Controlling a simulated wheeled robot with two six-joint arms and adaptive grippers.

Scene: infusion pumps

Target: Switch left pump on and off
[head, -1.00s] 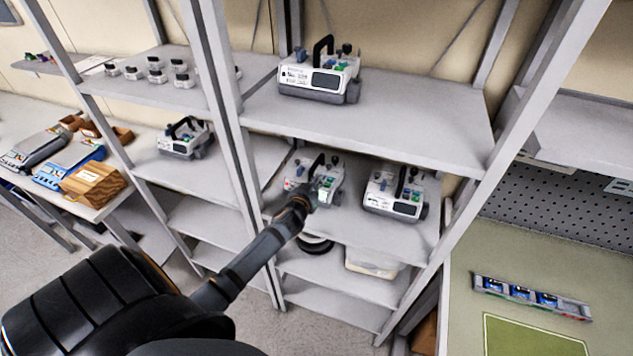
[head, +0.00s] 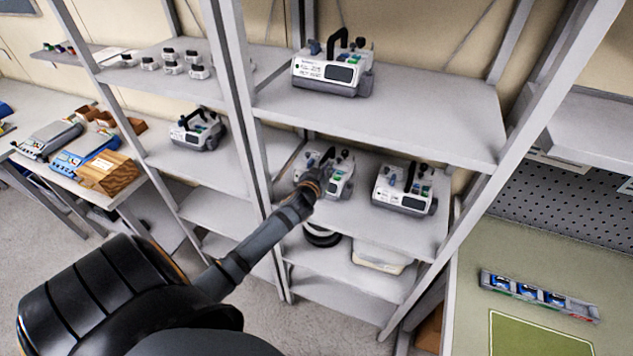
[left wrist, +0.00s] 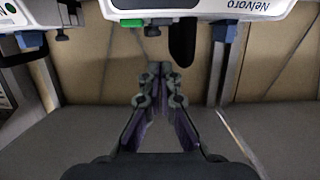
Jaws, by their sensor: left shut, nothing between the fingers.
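The left pump (head: 342,186) is a white and grey box with a black handle, knobs and green buttons. It stands on the middle shelf, left of a similar pump (head: 402,198). My left gripper (head: 318,177) is shut and empty, in front of the left pump and covering part of it. In the left wrist view, the gripper's fingers (left wrist: 155,70) meet below a white pump body (left wrist: 200,7), near a green button (left wrist: 131,22) and a black handle (left wrist: 182,45). I cannot tell whether the fingertips touch anything. My right gripper is not in view.
Another pump (head: 333,72) stands on the shelf above, and one (head: 197,131) in the left bay. A grey upright (head: 238,120) stands left of my gripper. A round black item (head: 322,236) and a pale container (head: 378,256) lie on the shelf below.

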